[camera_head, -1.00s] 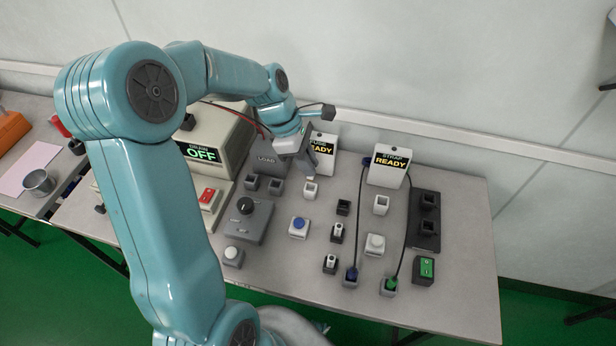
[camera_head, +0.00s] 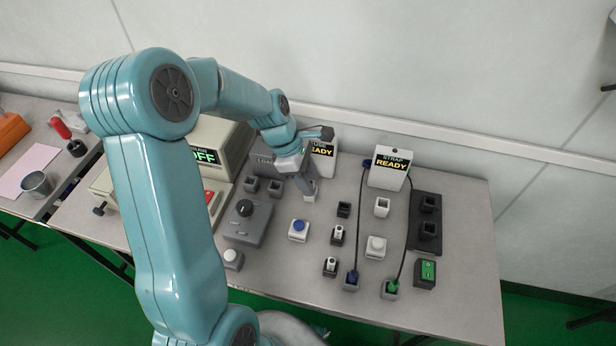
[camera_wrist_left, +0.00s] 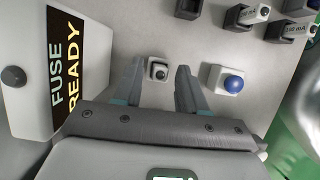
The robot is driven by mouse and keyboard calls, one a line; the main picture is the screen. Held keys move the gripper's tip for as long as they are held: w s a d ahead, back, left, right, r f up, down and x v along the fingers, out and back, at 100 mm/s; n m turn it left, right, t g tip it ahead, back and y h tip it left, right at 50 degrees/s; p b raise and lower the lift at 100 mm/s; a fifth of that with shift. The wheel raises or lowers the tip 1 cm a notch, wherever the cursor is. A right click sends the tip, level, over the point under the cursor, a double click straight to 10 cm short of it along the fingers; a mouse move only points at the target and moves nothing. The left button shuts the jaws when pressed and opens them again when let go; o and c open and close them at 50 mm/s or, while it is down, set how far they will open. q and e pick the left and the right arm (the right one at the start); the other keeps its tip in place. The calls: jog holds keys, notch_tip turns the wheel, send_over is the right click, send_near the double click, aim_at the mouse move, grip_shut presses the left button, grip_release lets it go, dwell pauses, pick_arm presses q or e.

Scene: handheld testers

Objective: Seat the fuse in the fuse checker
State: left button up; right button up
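My left gripper (camera_head: 308,188) is over the small white fuse-checker socket (camera_head: 309,197), in front of the FUSE READY sign (camera_head: 323,155). In the left wrist view its two fingers (camera_wrist_left: 159,85) are apart, with the socket (camera_wrist_left: 158,63) between them. A small round shape shows in the socket's dark opening; I cannot tell whether it is a fuse. Nothing is clearly clamped by the fingers. Two labelled fuses stand in black holders, one at the middle (camera_head: 338,231) and one nearer the front (camera_head: 330,263). A third black holder (camera_head: 343,209) looks empty. My right gripper is not in view.
A blue button (camera_head: 298,226) is close to the left gripper's right finger in the wrist view. The STRAP READY sign (camera_head: 389,170), with cables and plugs, stands to the right. A grey knob box (camera_head: 243,220) is to the left.

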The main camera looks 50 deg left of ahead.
pick_arm(q)
jog(key=shift+a+r, duration=0.1)
jog(key=shift+r, duration=0.25)
jog(key=p+v, duration=0.1)
jog(key=v, duration=1)
jog(key=shift+r+p, duration=0.3)
jog(key=shift+s, duration=0.15)
